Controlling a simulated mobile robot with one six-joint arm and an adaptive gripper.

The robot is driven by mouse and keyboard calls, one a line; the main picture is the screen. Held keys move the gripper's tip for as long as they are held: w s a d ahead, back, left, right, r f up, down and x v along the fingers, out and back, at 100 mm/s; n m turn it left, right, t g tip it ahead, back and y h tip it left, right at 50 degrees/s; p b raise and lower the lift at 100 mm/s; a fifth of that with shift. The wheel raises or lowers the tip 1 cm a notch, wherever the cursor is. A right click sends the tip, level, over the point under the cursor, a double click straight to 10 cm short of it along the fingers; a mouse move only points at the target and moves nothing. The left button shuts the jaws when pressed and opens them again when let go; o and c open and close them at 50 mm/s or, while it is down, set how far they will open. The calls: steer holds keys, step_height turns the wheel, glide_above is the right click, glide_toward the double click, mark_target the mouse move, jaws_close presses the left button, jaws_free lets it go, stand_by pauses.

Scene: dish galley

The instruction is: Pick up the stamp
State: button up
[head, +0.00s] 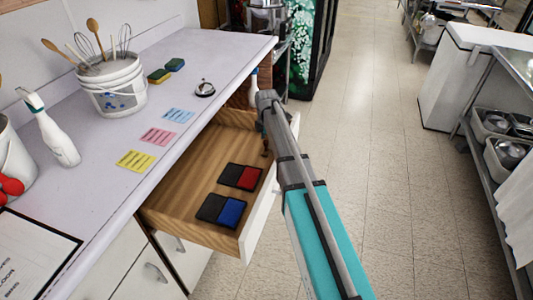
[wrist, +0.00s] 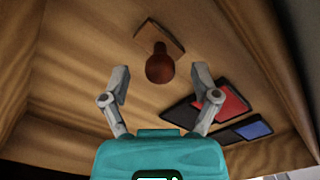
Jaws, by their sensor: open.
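The stamp (wrist: 160,69) has a rounded reddish-brown handle and a flat wooden base. It stands in the open wooden drawer (head: 180,186). In the wrist view it lies straight ahead, centred between the fingertips of my gripper (wrist: 161,76). My gripper is open and empty, with a gap on each side of the handle; how far the stamp is beyond the fingertips is hard to tell. In the head view my arm reaches over the drawer's far right part and hides most of the gripper. A small brown bit of the stamp (head: 265,149) shows beside the arm.
A black-and-red ink pad (head: 241,177) and a black-and-blue ink pad (head: 221,210) lie in the drawer. The counter above holds sticky notes (head: 157,137), a bell (head: 205,88), sponges (head: 160,75), a utensil bucket (head: 112,88) and a spray bottle (head: 55,135). The floor to the right is clear.

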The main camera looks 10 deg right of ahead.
mark_target(267, 141)
steer(key=shift+f+b, duration=0.35)
steer(key=shift+f, duration=0.3)
jaws_close()
stand_by(0.4)
steer(key=shift+r, duration=0.15)
step_height(267, 141, up, 10)
steer(key=p, duration=1)
stand_by(0.6)
